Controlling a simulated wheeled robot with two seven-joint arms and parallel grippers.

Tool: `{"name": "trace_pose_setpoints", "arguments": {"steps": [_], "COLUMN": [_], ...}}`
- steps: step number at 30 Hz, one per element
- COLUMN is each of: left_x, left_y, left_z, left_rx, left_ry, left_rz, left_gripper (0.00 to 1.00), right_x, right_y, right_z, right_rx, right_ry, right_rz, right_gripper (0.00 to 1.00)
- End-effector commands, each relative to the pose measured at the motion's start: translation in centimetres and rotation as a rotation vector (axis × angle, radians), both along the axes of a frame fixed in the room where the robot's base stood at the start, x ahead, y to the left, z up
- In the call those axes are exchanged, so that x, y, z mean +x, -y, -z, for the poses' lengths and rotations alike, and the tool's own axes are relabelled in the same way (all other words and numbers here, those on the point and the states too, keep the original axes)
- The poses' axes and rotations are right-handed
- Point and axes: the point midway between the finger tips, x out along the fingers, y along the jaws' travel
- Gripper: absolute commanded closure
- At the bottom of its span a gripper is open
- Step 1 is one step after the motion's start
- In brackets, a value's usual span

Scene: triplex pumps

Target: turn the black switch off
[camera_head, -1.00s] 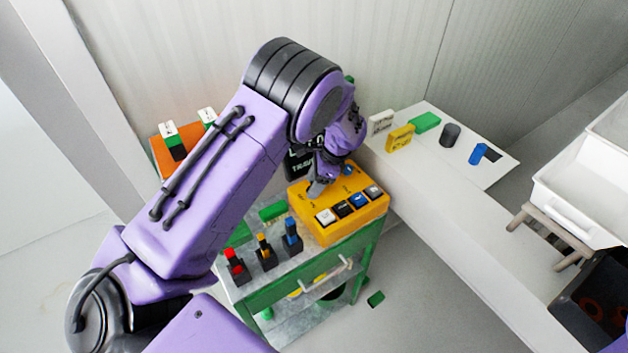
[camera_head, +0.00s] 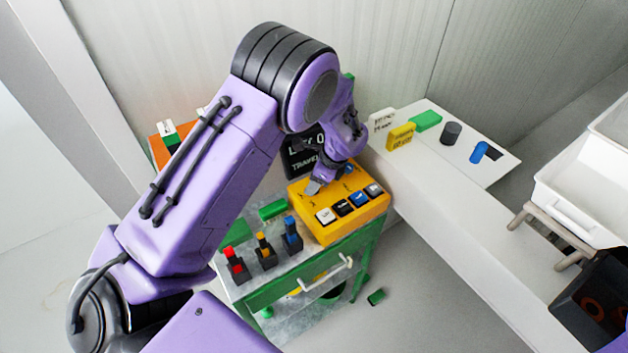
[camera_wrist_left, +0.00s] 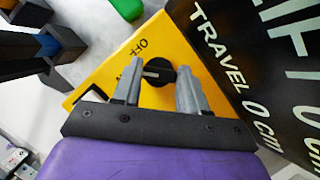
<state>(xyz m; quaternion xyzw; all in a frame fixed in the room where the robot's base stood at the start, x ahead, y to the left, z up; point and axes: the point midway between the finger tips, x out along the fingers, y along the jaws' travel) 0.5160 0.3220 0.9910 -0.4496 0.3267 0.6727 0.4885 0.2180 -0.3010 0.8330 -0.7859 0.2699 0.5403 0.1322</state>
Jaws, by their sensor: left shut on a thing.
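The black switch (camera_wrist_left: 160,73) is a round knob with a grey bar across it, on the yellow control box (camera_head: 324,229). In the left wrist view, "OFF" is printed beside the knob on the box's yellow face. My left gripper (camera_wrist_left: 157,79) has its two grey fingers on either side of the knob and is shut on it. In the head view my left gripper (camera_head: 314,187) reaches down onto the box's rear left part and hides the knob. My right gripper is not in view.
A black display (camera_head: 299,158) reading "TRAVEL" stands behind the box. Red, yellow and blue levers (camera_head: 264,251) stand left of it on the green cart (camera_head: 325,276). The box's front has several push buttons (camera_head: 357,200). A white counter (camera_head: 455,233) lies to the right.

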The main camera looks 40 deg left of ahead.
Motion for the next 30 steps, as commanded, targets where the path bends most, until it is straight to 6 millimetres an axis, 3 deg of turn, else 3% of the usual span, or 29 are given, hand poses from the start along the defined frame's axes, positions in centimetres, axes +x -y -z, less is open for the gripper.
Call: {"name": "trace_pose_setpoints", "arguments": {"steps": [18,30], "left_x": [-0.28,-0.4], "left_y": [0.15,0.1], "left_z": [-0.06,-0.02], "left_rx": [-0.003,-0.002], "left_ry": [0.004,0.003], "left_rz": [0.537,0.702], "left_gripper": [0.88,0.88], "right_x": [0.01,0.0], "right_y": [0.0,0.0], "right_z": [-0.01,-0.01], "right_rx": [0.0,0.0], "right_ry": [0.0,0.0], "right_rz": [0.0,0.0], "right_gripper": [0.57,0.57]}}
